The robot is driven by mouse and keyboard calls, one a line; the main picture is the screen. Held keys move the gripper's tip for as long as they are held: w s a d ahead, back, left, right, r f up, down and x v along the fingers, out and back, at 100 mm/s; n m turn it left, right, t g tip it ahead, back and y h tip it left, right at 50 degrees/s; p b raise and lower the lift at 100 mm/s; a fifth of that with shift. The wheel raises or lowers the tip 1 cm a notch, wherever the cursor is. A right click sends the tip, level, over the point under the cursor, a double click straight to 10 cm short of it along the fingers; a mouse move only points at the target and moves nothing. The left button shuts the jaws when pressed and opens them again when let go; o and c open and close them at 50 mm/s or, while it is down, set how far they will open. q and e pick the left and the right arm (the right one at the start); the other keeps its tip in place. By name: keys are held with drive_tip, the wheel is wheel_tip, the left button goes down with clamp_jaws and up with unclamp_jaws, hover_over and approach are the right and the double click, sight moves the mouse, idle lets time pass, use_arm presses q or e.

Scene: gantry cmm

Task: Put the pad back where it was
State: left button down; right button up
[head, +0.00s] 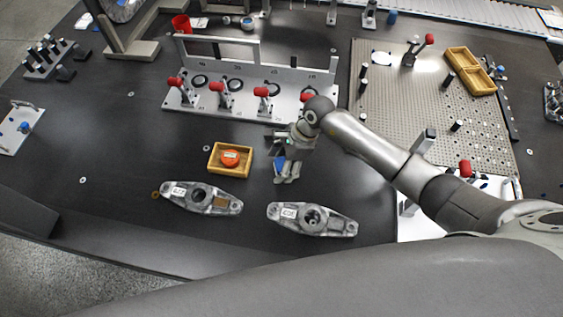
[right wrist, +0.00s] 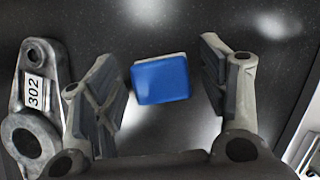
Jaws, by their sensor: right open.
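The pad (right wrist: 161,82) is a small blue block with a pale edge on the dark table. In the right wrist view it sits between my two spread fingers, with a gap on either side. In the head view a bit of its blue (head: 280,163) shows beside my right gripper (head: 286,177), which hides part of it. My right gripper (right wrist: 165,95) is open and empty, pointing down over the pad. My left gripper is not in view.
A metal casting (head: 325,225), labelled 302 in the wrist view (right wrist: 33,125), lies close by. Another casting (head: 183,192) is to its left. A small wooden tray (head: 215,158) holds an orange round piece (head: 231,158). A clamp fixture (head: 200,100) stands behind; a perforated plate (head: 400,110) lies right.

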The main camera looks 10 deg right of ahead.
drive_tip(key=b+v, duration=0.1)
drive_tip(key=v, duration=1.1)
